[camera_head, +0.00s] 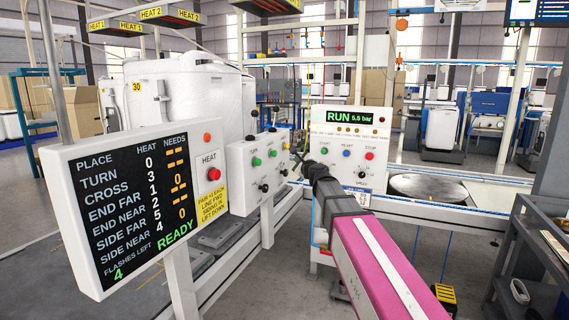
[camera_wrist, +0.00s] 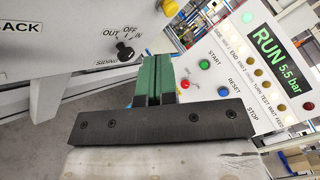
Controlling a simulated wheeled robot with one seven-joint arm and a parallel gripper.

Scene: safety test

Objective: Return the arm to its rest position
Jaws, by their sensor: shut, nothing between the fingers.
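My arm reaches forward from the lower right in the head view, with a pink link and a dark wrist. My gripper (camera_head: 301,160) is at its far end, in front of the gap between two control panels. In the wrist view my gripper (camera_wrist: 158,62) has its green fingers together, with nothing between them. The fingers point between a black SIDING knob (camera_wrist: 125,50) marked OUT, OFF and IN, at the left, and the RUN panel (camera_wrist: 275,92) at the right. I see no contact with either.
The RUN panel (camera_head: 352,119) reads 5.5 bar and has green, blue and red buttons. A white box (camera_head: 236,163) with knobs stands left of my gripper. A READY display board (camera_head: 70,165) fills the left foreground.

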